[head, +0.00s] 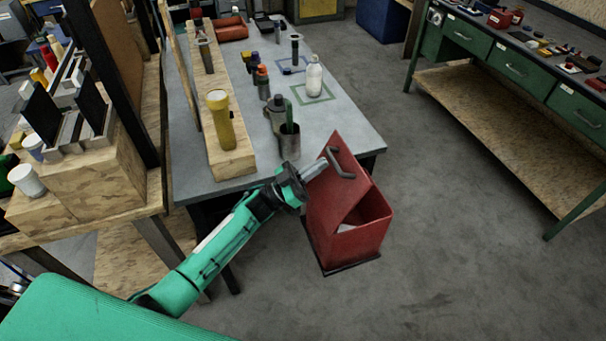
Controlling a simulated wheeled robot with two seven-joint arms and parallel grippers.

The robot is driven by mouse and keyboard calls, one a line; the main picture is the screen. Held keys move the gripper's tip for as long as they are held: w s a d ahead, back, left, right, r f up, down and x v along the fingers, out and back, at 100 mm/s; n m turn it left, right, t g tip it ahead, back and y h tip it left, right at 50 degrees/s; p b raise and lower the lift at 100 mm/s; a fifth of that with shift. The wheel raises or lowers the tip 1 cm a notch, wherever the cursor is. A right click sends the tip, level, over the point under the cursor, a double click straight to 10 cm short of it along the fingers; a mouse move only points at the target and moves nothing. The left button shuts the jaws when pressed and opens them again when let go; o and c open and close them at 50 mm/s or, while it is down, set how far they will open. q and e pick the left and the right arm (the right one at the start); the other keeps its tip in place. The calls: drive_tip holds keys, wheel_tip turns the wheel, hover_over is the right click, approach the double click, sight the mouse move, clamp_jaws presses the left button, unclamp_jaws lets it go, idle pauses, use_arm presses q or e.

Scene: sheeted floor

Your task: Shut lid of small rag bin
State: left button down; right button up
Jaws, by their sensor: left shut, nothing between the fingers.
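The small rag bin (368,240) is a red box on the floor by the near right corner of the grey table. Its red lid (335,188) with a dark handle (340,163) is raised and tilted up on the left side. The bin's opening shows on the right, with something pale inside. My left gripper (318,167) is shut and empty, at the upper left of the lid. I cannot tell whether its fingertips touch the lid. My right gripper is not in view.
The grey table (350,125) behind the bin holds a metal cup (290,142), a white bottle (314,76) and a yellow flashlight (221,120) on a wooden board. A green workbench (510,68) stands at the right. The floor right of the bin is clear.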

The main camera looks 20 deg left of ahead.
sight(349, 156)
use_arm(q)
drive_tip(key=w+d+y+p, duration=0.1)
drive_tip(key=w+d+g+y+p, duration=0.1)
drive_tip(key=d+p, duration=0.1)
drive_tip(key=w+d+g+y+p, duration=0.1)
drive_tip(key=shift+w+d+p, duration=0.25)
drive_tip(key=shift+d+p, duration=0.05)
drive_tip(key=shift+p, duration=0.05)
drive_tip(key=w+d+f+g+y+p, duration=0.3)
drive_tip(key=w+d+f+y+p, duration=0.2)
drive_tip(key=d+f, duration=0.3)
wheel_tip(349, 156, down, 2)
drive_tip(key=shift+w+d+g, duration=0.3)
drive_tip(key=shift+w+d, duration=0.1)
drive_tip(key=shift+w, duration=0.05)
